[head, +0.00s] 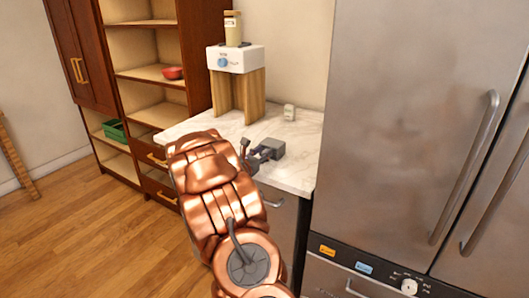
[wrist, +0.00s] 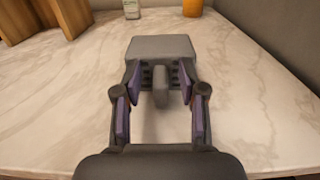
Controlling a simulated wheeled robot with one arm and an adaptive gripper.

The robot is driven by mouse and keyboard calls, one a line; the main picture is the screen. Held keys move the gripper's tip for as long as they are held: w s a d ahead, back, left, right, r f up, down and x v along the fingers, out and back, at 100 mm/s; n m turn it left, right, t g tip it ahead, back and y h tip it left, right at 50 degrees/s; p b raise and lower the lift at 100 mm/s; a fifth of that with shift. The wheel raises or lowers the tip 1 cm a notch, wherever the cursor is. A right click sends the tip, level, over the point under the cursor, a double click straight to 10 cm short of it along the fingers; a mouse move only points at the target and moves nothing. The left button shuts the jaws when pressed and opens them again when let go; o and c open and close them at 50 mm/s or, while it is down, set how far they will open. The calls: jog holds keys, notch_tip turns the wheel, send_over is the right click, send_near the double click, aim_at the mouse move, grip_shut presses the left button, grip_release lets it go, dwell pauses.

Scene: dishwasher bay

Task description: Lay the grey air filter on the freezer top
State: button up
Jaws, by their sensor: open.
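The grey air filter (wrist: 162,47), a flat block with a short handle toward me, lies on the marble counter. It also shows in the head view (head: 271,147). My gripper (wrist: 160,84) is open, its two purple-padded fingers on either side of the handle. I cannot tell if they touch it. In the head view my gripper (head: 257,155) is at the counter, partly hidden by my copper arm. A large steel appliance (head: 410,120) stands right of the counter, its top out of view. I cannot tell which surface is the freezer top.
A wooden stand (head: 251,92) bears a white machine (head: 235,58) with a jar (head: 232,27) on top. A small bottle (head: 289,112) stands behind the filter. An orange object (wrist: 193,8) is at the back. Shelves (head: 150,75) hold a red bowl (head: 173,73) and green crate (head: 115,130).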

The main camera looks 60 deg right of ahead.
jog(key=a+b, duration=0.1)
jog(key=a, duration=1)
jog(key=shift+s+b, duration=0.25)
jog(key=shift+b, duration=0.1)
jog(key=shift+a, duration=0.1)
jog(key=s+a+r+m+g+y, duration=0.1)
jog(key=s+a+m+g+y, duration=0.2)
jog(key=s+a+m, duration=0.5)
jog(key=s+a+r+m+g+y, duration=0.1)
jog(key=s+a+m+g+y, duration=0.3)
jog(key=s, duration=0.6)
jog(key=s+a+f+m+t+y, duration=0.1)
jog(key=s+a+m+y, duration=0.1)
jog(key=a, duration=0.9)
jog(key=s+a+f+m+t+y, duration=0.1)
jog(key=a+y, duration=0.4)
jog(key=a, duration=0.5)
jog(key=s+a+f+m+t+y, duration=0.2)
jog(key=s+a+f+m+y, duration=0.1)
jog(key=a, duration=0.8)
jog(key=shift+s+a+f+m+y, duration=0.15)
jog(key=shift+s+a+m+y, duration=0.3)
jog(key=shift+s, duration=0.35)
jog(key=shift+d, duration=0.15)
